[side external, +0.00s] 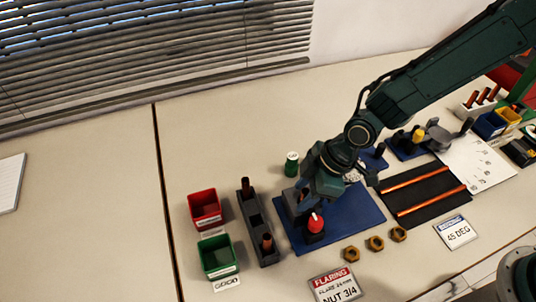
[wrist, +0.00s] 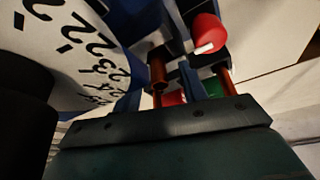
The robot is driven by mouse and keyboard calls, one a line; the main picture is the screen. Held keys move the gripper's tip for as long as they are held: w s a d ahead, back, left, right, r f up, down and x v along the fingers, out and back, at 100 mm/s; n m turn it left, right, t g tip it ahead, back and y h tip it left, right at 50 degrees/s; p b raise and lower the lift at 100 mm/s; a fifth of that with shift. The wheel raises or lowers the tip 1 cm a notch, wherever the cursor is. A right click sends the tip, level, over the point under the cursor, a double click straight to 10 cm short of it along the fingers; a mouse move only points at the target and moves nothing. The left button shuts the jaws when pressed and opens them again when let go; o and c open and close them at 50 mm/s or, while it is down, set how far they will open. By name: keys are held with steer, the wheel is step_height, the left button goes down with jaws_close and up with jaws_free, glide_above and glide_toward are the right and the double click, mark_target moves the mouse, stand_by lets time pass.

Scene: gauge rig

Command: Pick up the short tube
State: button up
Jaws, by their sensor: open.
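Two short copper-coloured tubes stand upright in a dark rack with several slots: one with a dark upper part (side external: 245,187) at the back, one (side external: 267,243) at the front. I cannot tell which is the task's short tube. They also seem to show in the wrist view, one at left (wrist: 157,74) and one at right (wrist: 226,84). My gripper (side external: 306,203) is open, low over the blue plate and right of the rack, apart from both tubes. Its fingertips are mostly hidden in the side view. I see nothing held.
A red-topped fixture (side external: 315,223) stands on the blue plate (side external: 352,218) close to my gripper. Red (side external: 205,208) and green (side external: 219,256) bins stand left of the rack (side external: 254,219). Long copper tubes (side external: 418,178) lie on a black mat. A numbered dial (wrist: 75,45) is close to the wrist camera.

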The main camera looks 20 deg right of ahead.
jaws_close()
steer(key=shift+r, duration=0.15)
step_height(320, 180, up, 20)
stand_by(1.0)
stand_by(0.4)
